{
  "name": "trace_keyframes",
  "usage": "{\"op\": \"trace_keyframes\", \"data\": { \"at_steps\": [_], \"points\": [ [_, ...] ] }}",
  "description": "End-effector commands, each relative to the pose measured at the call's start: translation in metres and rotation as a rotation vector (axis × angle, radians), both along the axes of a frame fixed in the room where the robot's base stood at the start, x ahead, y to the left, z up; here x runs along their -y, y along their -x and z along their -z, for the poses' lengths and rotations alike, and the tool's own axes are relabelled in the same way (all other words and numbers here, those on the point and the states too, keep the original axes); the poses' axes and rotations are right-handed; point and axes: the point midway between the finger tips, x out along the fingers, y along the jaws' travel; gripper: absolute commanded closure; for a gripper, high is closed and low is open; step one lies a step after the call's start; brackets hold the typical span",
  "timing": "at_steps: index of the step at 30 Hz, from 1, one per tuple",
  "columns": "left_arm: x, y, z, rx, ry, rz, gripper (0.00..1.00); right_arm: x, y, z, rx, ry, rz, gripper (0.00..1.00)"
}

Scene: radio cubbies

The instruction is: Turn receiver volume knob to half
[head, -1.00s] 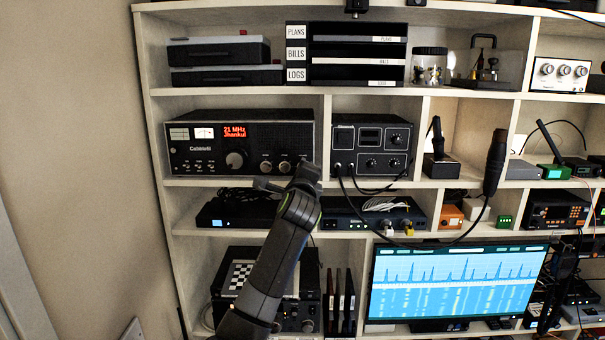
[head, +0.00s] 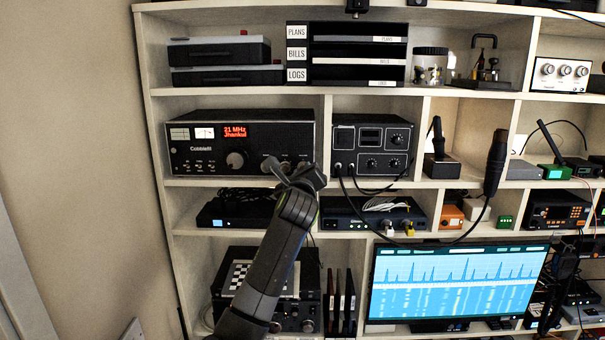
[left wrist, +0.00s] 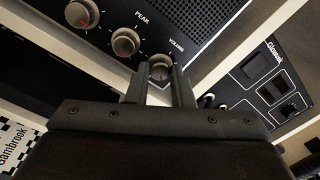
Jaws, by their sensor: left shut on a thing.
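The receiver (head: 205,150) is a black unit with a red-orange display in the upper left cubby. My left gripper (head: 280,168) reaches up to the lower right of its front panel and covers part of the knob row. In the left wrist view, the two fingers of the left gripper (left wrist: 160,82) stand on either side of the silver volume knob (left wrist: 160,66), below the VOLUME label, and are shut on it. The PEAK knob (left wrist: 125,42) is beside it, free of the fingers. I cannot read the volume knob's setting. My right gripper is not in view.
A shelf board (head: 220,183) runs just below the receiver. A second black radio (head: 371,145) stands in the cubby to the right, past a divider. A dark box (head: 236,213) sits in the cubby below. A monitor (head: 455,280) stands at lower right.

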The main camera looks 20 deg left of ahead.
Motion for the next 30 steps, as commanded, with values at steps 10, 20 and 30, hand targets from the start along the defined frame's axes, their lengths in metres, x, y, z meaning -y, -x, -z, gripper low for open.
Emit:
{"op": "trace_keyframes", "data": {
  "at_steps": [10, 20, 30],
  "points": [
    [0.000, 0.000, 0.003, -0.006, -0.001, 0.000, 1.00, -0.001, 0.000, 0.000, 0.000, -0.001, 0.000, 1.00],
    [0.000, 0.000, 0.001, -0.003, -0.001, -0.001, 0.70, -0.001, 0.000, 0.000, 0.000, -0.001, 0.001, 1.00],
    [0.005, 0.020, 0.005, 0.000, 0.001, 0.001, 0.70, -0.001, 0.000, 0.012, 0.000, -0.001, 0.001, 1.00]
  ]
}}
